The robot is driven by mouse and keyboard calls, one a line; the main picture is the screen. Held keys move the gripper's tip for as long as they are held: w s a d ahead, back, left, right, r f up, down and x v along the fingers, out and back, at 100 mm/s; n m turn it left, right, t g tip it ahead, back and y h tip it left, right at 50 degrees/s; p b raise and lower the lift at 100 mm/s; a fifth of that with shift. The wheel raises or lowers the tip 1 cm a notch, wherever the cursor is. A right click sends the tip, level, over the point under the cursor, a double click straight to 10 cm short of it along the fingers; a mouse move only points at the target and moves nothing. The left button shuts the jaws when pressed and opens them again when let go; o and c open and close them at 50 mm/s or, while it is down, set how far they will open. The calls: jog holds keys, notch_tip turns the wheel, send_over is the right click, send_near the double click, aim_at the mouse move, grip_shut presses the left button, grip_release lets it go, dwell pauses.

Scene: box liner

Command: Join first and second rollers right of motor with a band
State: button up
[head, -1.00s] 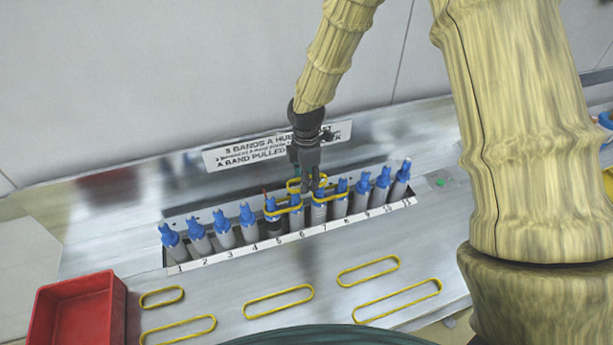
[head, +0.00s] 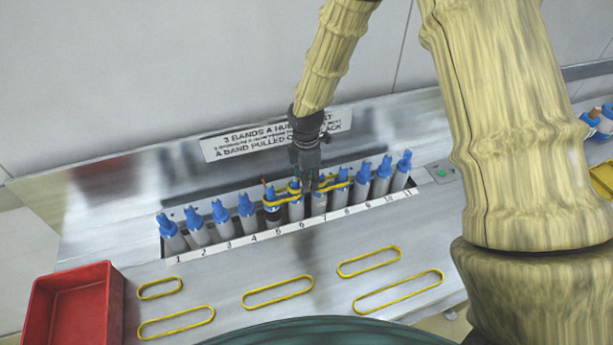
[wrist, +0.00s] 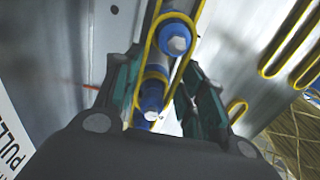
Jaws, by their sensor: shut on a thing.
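A row of blue-capped rollers (head: 247,204) stands in a slot numbered 1 to 11. The roller behind number 5 (head: 272,217) is darker, with a red bit beside it; I take it as the motor. Yellow bands run around the caps in the middle of the row, one near 5 and 6 (head: 283,203), one near 7 and 8 (head: 333,187). My gripper (head: 308,185) is down at rollers 6 and 7, shut on a yellow band. In the wrist view the fingers (wrist: 160,95) flank a blue cap (wrist: 152,95); the band (wrist: 150,42) runs past another cap (wrist: 175,40). Exact seating is hidden.
Several loose yellow bands (head: 277,302) lie flat on the metal bench in front. A red bin (head: 72,305) stands at left. A sign (head: 270,137) leans behind the row, close to my gripper. Neighbouring rollers stand close on both sides.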

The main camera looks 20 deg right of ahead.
jog(key=o, duration=0.9)
jog(key=shift+r, duration=0.1)
